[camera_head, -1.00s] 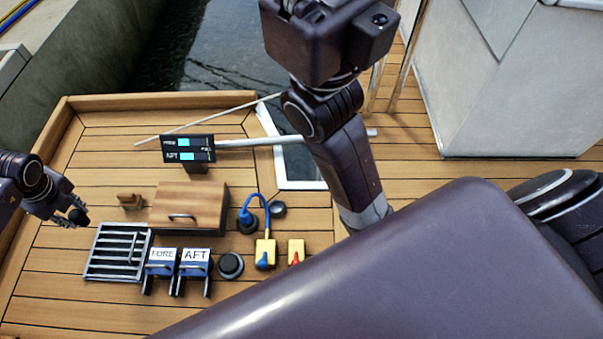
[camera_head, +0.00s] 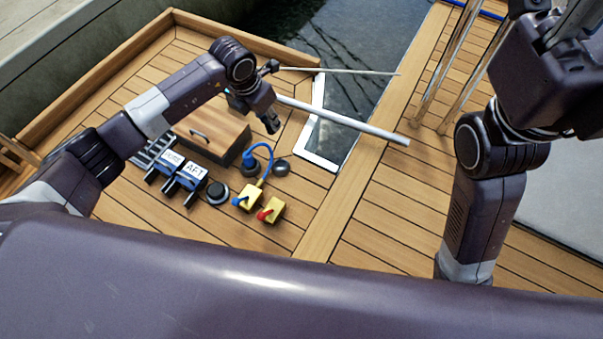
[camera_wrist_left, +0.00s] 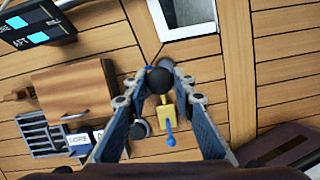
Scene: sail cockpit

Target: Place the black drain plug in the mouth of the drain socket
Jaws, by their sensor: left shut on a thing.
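The black drain plug (camera_wrist_left: 159,80) is a dark round piece between the fingertips of my left gripper (camera_wrist_left: 158,86), which is shut on it. In the head view my left gripper (camera_head: 271,122) points down, above the deck near the wooden box; the plug is hard to tell from the fingers there. A round black fitting with a raised ring (camera_head: 217,192) sits on the deck and looks like the drain socket. A low black disc (camera_head: 281,167) lies farther right. My right arm is raised at the upper right; its fingers are not clearly seen.
A grey pole (camera_head: 350,123) crosses the white-framed opening.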

